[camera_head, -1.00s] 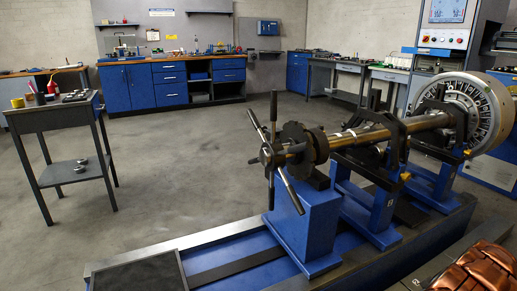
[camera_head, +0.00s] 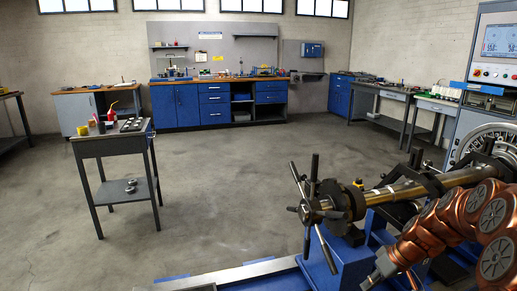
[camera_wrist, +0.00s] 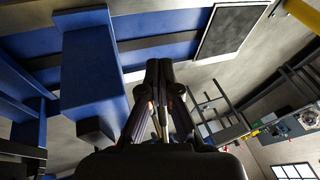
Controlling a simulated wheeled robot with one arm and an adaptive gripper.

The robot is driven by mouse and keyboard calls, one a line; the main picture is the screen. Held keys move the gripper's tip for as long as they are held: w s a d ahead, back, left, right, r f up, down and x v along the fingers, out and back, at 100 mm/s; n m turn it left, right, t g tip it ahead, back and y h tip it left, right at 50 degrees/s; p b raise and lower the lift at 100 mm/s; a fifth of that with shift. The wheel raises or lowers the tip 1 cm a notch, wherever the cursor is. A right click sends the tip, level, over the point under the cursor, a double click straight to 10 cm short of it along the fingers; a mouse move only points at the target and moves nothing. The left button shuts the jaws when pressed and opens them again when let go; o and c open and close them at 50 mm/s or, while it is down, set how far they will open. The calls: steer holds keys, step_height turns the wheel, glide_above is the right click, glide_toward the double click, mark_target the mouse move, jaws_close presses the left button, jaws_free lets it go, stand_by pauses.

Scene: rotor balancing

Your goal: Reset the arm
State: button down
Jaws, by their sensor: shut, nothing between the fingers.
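My copper-coloured arm (camera_head: 440,225) shows at the lower right in the head view, beside the balancing machine. My gripper (camera_wrist: 159,75) is in the middle of the wrist view, its dark fingers together and empty. Below and beyond it in that view are the blue machine base (camera_wrist: 150,55) and a blue pedestal (camera_wrist: 88,80). The machine's rotor shaft (camera_head: 405,190) with its spoked hand wheel (camera_head: 315,212) lies behind my arm in the head view. The gripper's fingertips do not clearly show in the head view.
A small grey table (camera_head: 112,146) with parts stands at left. A blue workbench (camera_head: 215,104) runs along the back wall, with more benches at right (camera_head: 400,95). The floor between the small table and the machine is clear. The machine stands close to my arm.

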steer(key=s+a+r+g+p, duration=0.1)
steer(key=s+a+r+p, duration=0.55)
steer(key=r, duration=0.55)
steer(key=s+a+r+m+g+h+p, duration=0.1)
steer(key=s+a+r+m+h+p, duration=0.1)
steer(key=s+r+p, duration=0.5)
steer(key=s+a+r+m+g+h+p, duration=0.1)
steer(key=s+a+r+p, duration=0.3)
steer(key=s, duration=1.6)
step_height(320, 180, up, 8)
steer(key=m+h+p, duration=0.1)
steer(key=p, duration=0.2)
steer(key=shift+s+a+f+g+h, duration=0.15)
steer(key=shift+a+f+g+h, duration=0.1)
steer(key=shift+a+g+h, duration=0.15)
